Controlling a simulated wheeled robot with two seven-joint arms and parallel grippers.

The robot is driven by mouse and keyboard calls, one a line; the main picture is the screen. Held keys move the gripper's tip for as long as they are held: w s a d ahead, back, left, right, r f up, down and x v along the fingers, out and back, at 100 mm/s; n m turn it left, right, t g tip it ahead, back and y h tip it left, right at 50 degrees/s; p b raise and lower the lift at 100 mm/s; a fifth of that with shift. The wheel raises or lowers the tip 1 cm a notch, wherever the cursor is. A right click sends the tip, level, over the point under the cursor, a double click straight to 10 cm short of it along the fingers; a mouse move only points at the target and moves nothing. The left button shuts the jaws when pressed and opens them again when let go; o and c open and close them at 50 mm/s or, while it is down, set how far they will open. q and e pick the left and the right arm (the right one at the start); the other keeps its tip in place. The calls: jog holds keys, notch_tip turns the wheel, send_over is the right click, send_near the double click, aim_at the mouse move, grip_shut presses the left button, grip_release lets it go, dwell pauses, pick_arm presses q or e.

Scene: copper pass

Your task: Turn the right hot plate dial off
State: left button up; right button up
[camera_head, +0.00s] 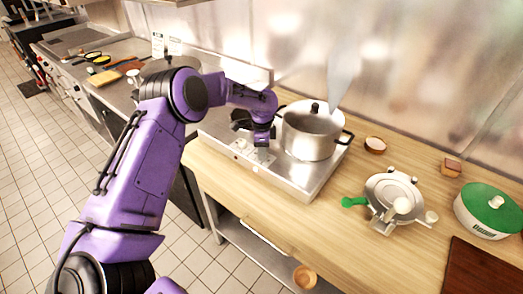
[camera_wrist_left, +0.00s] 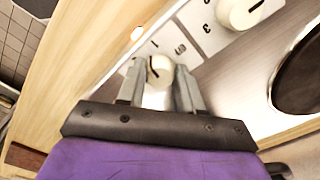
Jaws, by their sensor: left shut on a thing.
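The steel hot plate (camera_head: 302,181) stands on the wooden counter, with a lidded steel pot (camera_head: 310,135) on its right side. My left gripper (camera_head: 259,150) is over the front control panel, mostly hiding the dials there in the head view. In the left wrist view, the fingers of my left gripper (camera_wrist_left: 160,88) are shut around the white right dial (camera_wrist_left: 160,70), one on each side. A dark pointer line shows on its face; its exact setting is hard to read. The other white dial (camera_wrist_left: 243,10) is above it, apart from the fingers. My right gripper is out of view.
A metal wall closes the back.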

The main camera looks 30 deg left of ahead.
pick_arm(q)
jog(key=m, duration=0.3)
jog(key=shift+m, duration=0.4)
jog(key=m+b, duration=0.1)
jog(key=m, duration=0.3)
jog(key=shift+f+m, duration=0.1)
jog(key=shift+m, duration=0.2)
jog(key=m, duration=0.4)
jog(key=shift+d+f+m+b, duration=0.1)
jog(key=shift+m+b, duration=0.4)
jog(key=shift+m, duration=1.3)
jog(key=shift+s+m, duration=0.1)
jog(key=shift+m, duration=0.2)
jog(key=o, duration=1)
jog(key=shift+o, duration=0.2)
